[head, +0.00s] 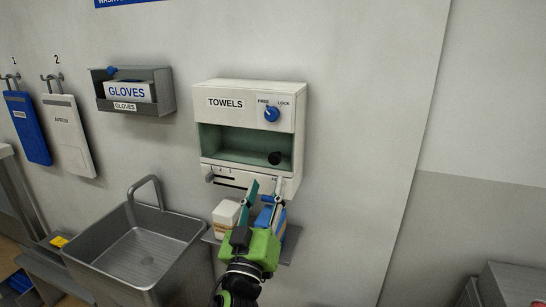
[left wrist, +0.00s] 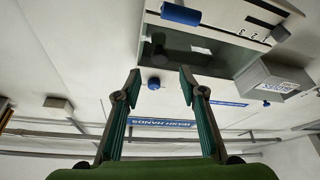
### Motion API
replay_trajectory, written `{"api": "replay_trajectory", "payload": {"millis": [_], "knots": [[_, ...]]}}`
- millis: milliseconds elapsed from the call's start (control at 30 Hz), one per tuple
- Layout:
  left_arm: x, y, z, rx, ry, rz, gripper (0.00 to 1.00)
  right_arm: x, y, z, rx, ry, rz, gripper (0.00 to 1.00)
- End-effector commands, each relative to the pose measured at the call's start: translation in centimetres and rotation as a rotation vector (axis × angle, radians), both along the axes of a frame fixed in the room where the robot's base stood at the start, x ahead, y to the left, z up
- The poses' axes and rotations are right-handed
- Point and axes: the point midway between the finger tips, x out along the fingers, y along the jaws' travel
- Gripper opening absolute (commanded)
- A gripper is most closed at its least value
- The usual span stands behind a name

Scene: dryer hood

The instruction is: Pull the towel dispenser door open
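The towel dispenser (head: 250,100) is a white wall box marked TOWELS with a green recess (head: 225,142). A blue knob (head: 271,114) sits between the FREE and LOCK marks; its setting is too small to tell. A black knob (head: 275,158) shows at the recess's right. The lower front carries a slider (head: 210,178) and a blue cylindrical piece, clear in the left wrist view (left wrist: 180,14), partly hidden by my fingers in the head view. My left gripper (head: 266,188) is open in front of the lower right; its empty fingers (left wrist: 160,76) stand apart. My right gripper is out of view.
A grey shelf (head: 288,248) below the dispenser bears a white container (head: 226,216) and a blue-and-white one (head: 278,225). A metal sink (head: 140,245) stands to the left. A gloves box (head: 135,92) and aprons (head: 68,135) hang left. The wall at right is bare.

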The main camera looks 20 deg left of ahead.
Motion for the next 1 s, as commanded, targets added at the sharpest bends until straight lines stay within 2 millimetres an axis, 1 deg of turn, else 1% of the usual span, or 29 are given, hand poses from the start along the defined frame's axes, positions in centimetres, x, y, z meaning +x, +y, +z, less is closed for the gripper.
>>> {"api": "replay_trajectory", "payload": {"millis": [33, 133, 300, 400, 567, 833, 867, 900, 967, 1000], "knots": [[1.2, 0.1, 1.0, 0.004, -0.002, 0.001, 0.38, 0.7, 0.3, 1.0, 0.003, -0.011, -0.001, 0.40], [3.1, 0.3, 1.8, 0.003, -0.001, 0.001, 0.38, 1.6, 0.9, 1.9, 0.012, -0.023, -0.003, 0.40], [5.8, 0.6, 2.6, 0.001, 0.000, 0.002, 0.38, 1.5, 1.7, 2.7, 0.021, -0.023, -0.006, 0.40], [6.9, 0.7, 2.8, 0.001, 0.001, 0.000, 0.38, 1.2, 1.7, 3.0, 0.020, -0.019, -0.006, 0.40], [7.7, 0.7, 3.0, 0.002, 0.001, 0.000, 0.38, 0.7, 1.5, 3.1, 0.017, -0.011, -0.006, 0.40], [7.7, 0.7, 3.0, 0.001, 0.001, 0.000, 0.38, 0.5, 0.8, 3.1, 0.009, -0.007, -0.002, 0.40], [7.7, 0.7, 2.9, 0.001, 0.001, 0.000, 0.30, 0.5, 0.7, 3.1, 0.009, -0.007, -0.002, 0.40], [7.7, 0.7, 3.0, 0.001, 0.001, 0.000, 0.20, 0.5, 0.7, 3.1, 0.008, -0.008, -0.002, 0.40], [7.7, 0.7, 2.9, 0.001, 0.001, 0.000, 0.04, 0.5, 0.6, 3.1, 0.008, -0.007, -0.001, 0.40], [7.7, 0.7, 2.9, 0.001, 0.001, 0.000, 0.00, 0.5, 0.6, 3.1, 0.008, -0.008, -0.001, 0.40]]}}
